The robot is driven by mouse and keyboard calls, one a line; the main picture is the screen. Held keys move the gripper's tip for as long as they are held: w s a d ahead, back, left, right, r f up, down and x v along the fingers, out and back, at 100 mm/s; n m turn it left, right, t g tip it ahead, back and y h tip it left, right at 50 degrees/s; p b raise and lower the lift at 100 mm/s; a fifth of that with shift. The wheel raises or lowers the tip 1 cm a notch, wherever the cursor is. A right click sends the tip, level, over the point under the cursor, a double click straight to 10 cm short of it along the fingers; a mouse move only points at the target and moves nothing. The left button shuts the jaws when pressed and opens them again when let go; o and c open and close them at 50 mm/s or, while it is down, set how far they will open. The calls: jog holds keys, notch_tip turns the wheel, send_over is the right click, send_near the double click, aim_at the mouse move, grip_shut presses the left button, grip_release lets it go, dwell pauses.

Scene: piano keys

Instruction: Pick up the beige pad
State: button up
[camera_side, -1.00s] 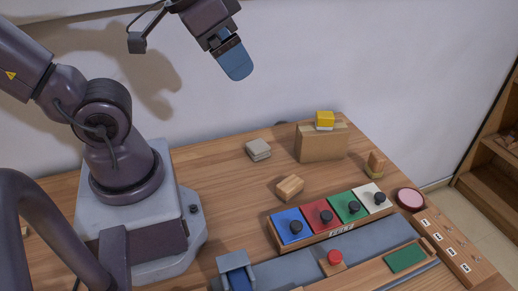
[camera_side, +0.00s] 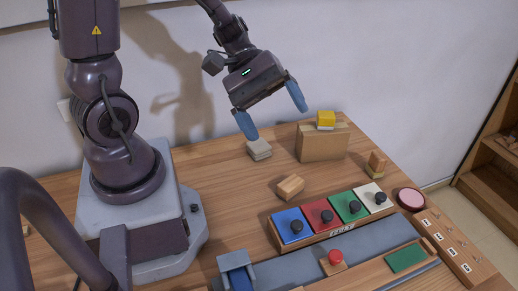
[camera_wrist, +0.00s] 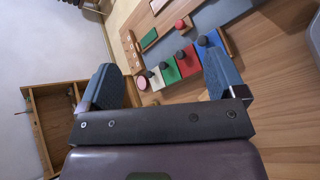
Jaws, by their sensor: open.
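A beige-grey pad (camera_side: 259,150), which looks like two flat layers stacked, lies on the wooden table left of the cardboard-coloured box. My gripper (camera_side: 275,121) is above the table's back part, its blue fingers spread wide with nothing between them. Its left fingertip overlaps the pad's upper left edge in the side view; I cannot tell the exact height gap. In the wrist view my gripper (camera_wrist: 160,60) shows both fingers apart, and I cannot make out the pad there.
A brown box (camera_side: 321,143) with a yellow block (camera_side: 325,120) on top stands close right of the pad. A wooden block (camera_side: 290,187) lies in front. The coloured key panel (camera_side: 331,231) is at front right. A small stacked piece (camera_side: 376,164) stands farther right.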

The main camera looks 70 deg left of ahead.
jog(key=w+a+f+n+t, duration=0.5)
jog(key=w+a+n+t, duration=0.15)
jog(key=n, duration=0.35)
jog(key=n+t+y, duration=0.6)
jog(key=n+y, duration=0.3)
jog(key=n, duration=0.4)
send_over(257, 146)
jog(key=d, duration=0.3)
notch_tip(257, 146, down, 12)
jog(key=shift+d+f, duration=0.15)
jog(key=shift+f, duration=0.1)
jog(key=s+a+f+n+y, duration=0.1)
jog(key=s+f+n+g+y, duration=0.1)
jog(key=f, duration=0.1)
jog(key=s+a+f+n+y, duration=0.1)
jog(key=f+y, duration=0.1)
jog(key=shift+s+a, duration=0.3)
jog(key=shift+a, duration=0.05)
jog(key=shift+a+f, duration=0.1)
jog(key=shift+f, duration=0.1)
jog(key=shift+x, duration=2.35)
jog(key=c, duration=1)
